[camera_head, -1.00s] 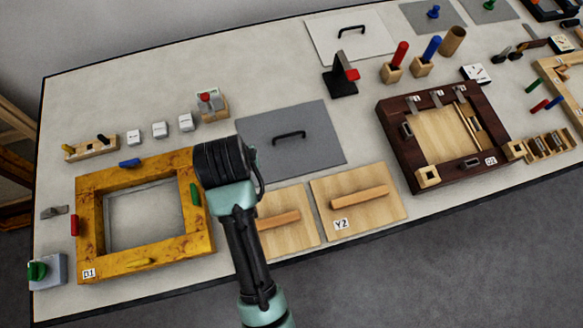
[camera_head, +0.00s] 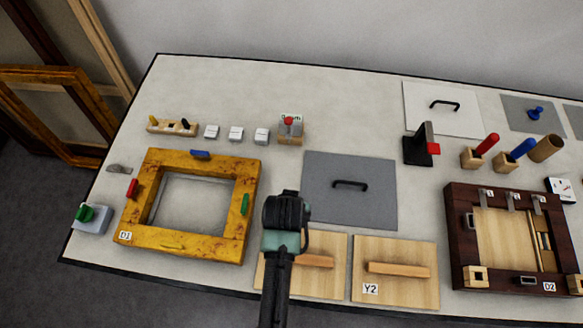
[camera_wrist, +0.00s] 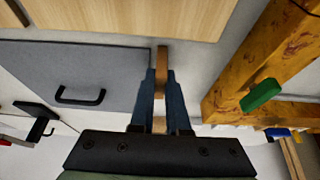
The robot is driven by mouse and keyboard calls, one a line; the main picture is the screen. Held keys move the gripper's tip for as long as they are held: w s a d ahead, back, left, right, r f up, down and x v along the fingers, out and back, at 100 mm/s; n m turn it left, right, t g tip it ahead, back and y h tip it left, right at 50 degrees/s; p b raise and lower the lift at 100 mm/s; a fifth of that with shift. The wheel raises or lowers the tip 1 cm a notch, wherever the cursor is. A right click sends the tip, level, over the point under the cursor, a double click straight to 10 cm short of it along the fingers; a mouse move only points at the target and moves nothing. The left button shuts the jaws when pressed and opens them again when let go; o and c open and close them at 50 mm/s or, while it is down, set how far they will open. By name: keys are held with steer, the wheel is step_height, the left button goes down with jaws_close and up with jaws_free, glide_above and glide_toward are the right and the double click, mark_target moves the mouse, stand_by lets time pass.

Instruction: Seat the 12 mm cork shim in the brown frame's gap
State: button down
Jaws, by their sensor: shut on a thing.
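My gripper (camera_wrist: 161,80) is shut on a thin tan-brown strip, which looks like the cork shim (camera_wrist: 163,62); its far end sticks out past the fingertips. In the head view my gripper (camera_head: 287,208) is above the left wooden board, just right of the yellow frame, and its fingertips and the shim are hidden. The dark brown frame (camera_head: 458,238), labelled D2, lies far off at the right, around a pale wood panel (camera_head: 502,238). A narrow gap (camera_head: 540,240) with light strips shows at the panel's right side.
A yellow frame (camera_head: 140,203) labelled D1 lies left of my gripper. A grey panel (camera_head: 350,215) with a black handle and board Y2 (camera_head: 395,290) lie between my gripper and the brown frame. A black stand with a red part (camera_head: 420,148) rises behind.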

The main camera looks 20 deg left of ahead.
steer(key=shift+f, duration=0.2)
steer(key=c, duration=0.9)
jaws_free()
steer(key=shift+r, duration=0.2)
steer(key=v, duration=1.2)
